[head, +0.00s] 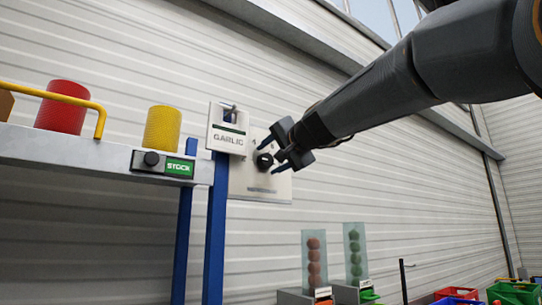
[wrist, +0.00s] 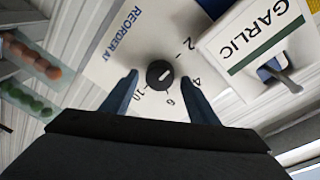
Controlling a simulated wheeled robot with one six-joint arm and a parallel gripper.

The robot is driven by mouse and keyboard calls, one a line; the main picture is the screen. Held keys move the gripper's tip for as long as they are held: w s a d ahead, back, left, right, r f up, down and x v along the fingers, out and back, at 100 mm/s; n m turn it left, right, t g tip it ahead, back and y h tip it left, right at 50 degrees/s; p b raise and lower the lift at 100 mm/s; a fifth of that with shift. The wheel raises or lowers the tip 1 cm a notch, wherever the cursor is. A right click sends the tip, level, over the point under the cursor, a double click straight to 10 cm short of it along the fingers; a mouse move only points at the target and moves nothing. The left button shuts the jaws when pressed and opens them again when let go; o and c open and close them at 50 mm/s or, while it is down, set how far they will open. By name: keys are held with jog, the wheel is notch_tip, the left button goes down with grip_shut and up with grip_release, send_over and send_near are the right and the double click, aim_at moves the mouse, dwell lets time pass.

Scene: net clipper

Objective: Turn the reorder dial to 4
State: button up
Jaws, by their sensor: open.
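The reorder dial (wrist: 160,75) is a small round black knob on a pale panel (wrist: 115,62) lettered "REORDER AT". The numbers 2, 4, 6 and 10 show around it. A short white mark on the knob slants toward the upper right in the wrist view; I cannot tell exactly which number it points to. My gripper (wrist: 160,82) is open, with one finger on each side of the dial and gaps between fingers and knob. In the head view my gripper (head: 271,157) is at the panel (head: 248,188), with the dial (head: 264,160) between its fingers.
A white GARLIC box (head: 228,131) with a small lever is beside the dial, close to one finger in the wrist view. Clear tubes (head: 314,262) and coloured crates stand lower right.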

jog(key=shift+c, duration=0.4)
jog(key=c, duration=1)
jog(key=shift+o, duration=0.2)
jog(key=shift+m+p, duration=0.3)
jog(key=m+p, duration=0.2)
jog(key=shift+r+m+g, duration=0.15)
jog(key=shift+m+g, duration=0.15)
jog(key=m+p, duration=0.2)
jog(key=shift+m, duration=0.3)
jog(key=m+g+p, duration=0.1)
jog(key=m+p, duration=0.2)
jog(key=m, duration=0.2)
jog(key=shift+w+d+p, duration=0.1)
jog(key=shift+p, duration=0.3)
jog(key=shift+f, duration=0.2)
